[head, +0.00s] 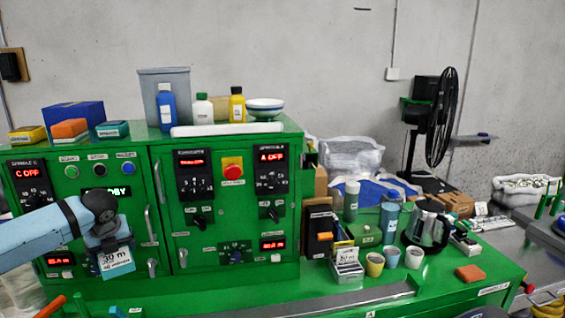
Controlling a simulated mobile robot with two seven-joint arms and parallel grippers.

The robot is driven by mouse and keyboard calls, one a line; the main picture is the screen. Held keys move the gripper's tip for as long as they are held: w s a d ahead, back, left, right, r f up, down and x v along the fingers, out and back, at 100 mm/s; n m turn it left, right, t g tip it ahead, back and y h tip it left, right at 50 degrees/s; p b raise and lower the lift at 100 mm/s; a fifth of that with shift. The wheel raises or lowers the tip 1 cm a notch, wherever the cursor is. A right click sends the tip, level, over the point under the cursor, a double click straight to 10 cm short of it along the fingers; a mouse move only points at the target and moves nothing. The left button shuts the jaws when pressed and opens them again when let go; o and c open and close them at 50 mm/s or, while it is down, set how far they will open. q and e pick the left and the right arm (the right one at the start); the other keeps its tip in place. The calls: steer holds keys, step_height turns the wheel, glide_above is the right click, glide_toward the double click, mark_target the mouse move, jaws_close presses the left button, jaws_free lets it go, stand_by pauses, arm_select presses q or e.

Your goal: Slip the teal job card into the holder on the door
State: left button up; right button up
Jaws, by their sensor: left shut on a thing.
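My left gripper (108,246) comes in from the left and is shut on the teal job card (116,262). The card hangs below the fingers, with a pale face, "30 m" printed on it and a teal lower edge. It is in front of the lower part of the green cabinet's left door (134,224). I cannot make out the holder on the door; the gripper, wrist and card cover part of that door. I cannot tell whether the card touches the door. My right gripper is not in view.
Door handles (150,225) and knobs stick out of the cabinet front. A metal box of cards (347,272), cups (375,264), a kettle (428,228) and an orange block (470,274) stand on the green bench at right. Bottles and a grey bin (180,83) stand on top.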

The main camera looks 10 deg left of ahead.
arm_select(q)
steer(key=s+d+f+n+g+h, duration=0.1)
steer(key=s+d+f+n+g, duration=0.1)
steer(key=s+d+n, duration=0.3)
steer(key=s+d+f+n+g+h, duration=0.1)
steer(key=s+d+n, duration=0.5)
steer(key=d+n, duration=0.6)
steer(key=s+d+f+n+g+h, duration=0.1)
steer(key=s+d+f+n+g, duration=0.3)
steer(key=d+n, duration=0.4)
steer(key=shift+s+d+n+g, duration=0.4)
steer(key=shift+s+n, duration=0.5)
steer(key=shift+n, duration=0.5)
steer(key=shift+r, duration=2.9)
step_height(320, 180, down, 6)
steer(key=shift+f, duration=0.25)
steer(key=shift+w+a, duration=0.1)
